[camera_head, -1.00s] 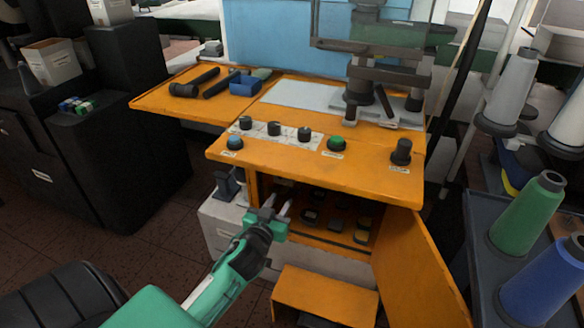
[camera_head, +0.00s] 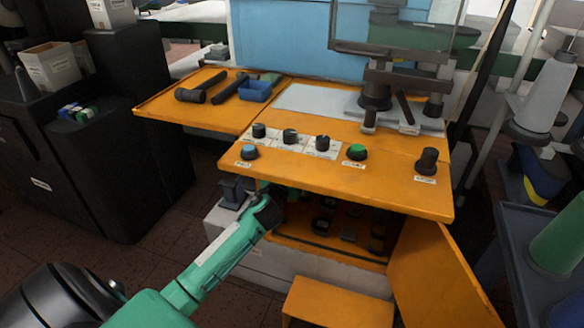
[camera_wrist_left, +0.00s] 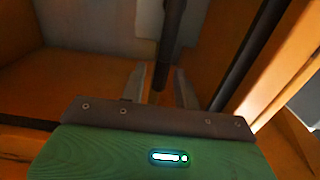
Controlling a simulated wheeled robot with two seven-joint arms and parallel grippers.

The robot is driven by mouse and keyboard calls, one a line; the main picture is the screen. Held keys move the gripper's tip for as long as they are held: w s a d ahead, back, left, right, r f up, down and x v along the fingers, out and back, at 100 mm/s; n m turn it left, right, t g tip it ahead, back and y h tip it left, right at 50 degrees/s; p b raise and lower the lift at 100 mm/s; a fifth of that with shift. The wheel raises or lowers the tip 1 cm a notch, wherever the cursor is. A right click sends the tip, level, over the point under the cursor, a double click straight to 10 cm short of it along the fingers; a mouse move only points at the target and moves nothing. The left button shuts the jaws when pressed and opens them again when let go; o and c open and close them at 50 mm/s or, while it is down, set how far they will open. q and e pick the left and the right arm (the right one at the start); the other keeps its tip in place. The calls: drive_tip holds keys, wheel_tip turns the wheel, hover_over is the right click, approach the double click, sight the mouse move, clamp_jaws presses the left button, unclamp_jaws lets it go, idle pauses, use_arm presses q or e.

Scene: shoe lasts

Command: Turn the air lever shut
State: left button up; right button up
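My left gripper (camera_wrist_left: 159,70) is inside the open orange cabinet (camera_head: 330,248), under its top. In the head view only my green forearm and dark wrist show; the fingers are hidden by the tabletop edge. In the left wrist view the two fingers are apart. A dark upright bar (camera_wrist_left: 171,45) runs down between or just beyond the fingertips; I cannot tell whether they touch it. I cannot tell for sure whether this bar is the air lever. No other lever shows clearly. My right gripper is not in view.
A thick dark pipe (camera_wrist_left: 250,55) slants at the right in the wrist view. The cabinet door (camera_head: 440,275) hangs open at the right. Several dark items lie on the cabinet shelf. Knobs and a green button (camera_head: 357,152) sit on the panel above.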

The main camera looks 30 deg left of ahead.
use_arm(q)
drive_tip(key=shift+w+a, duration=0.1)
drive_tip(key=shift+w, duration=0.4)
clamp_jaws()
